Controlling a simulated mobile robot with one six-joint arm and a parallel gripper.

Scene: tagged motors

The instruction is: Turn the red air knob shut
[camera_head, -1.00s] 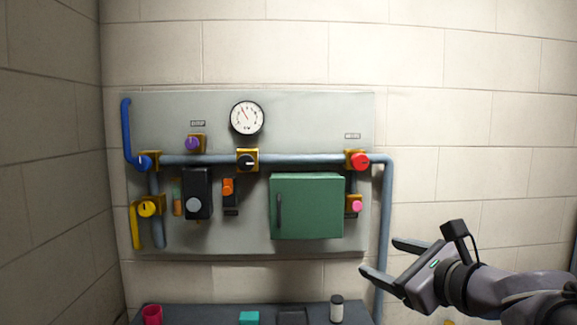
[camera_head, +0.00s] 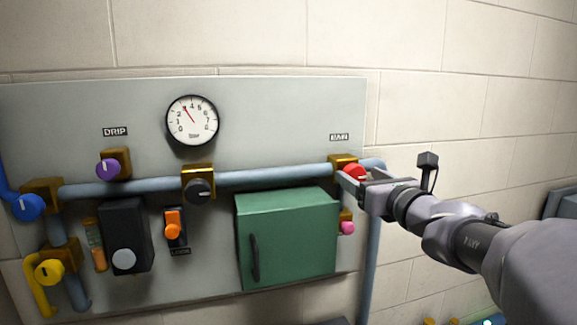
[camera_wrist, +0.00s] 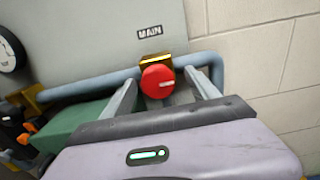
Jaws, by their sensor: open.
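The red knob (camera_head: 354,172) sits on a brass block (camera_head: 343,160) at the right end of the blue-grey pipe. It also shows in the wrist view (camera_wrist: 156,80), under a label reading MAIN (camera_wrist: 150,32). Its pale mark lies nearly level, toward the knob's right side. My gripper (camera_head: 357,178) is open at the knob. In the wrist view its two fingers (camera_wrist: 162,84) stand left and right of the knob, with gaps visible on both sides. I cannot tell whether a finger touches it.
A green cabinet (camera_head: 286,240) juts out at lower left of my gripper. A pink knob (camera_head: 347,228) is just below. The pipe (camera_head: 260,180) runs left past a black knob (camera_head: 199,191). A gauge (camera_head: 192,120) is above. Bare wall (camera_head: 470,90) lies to the right.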

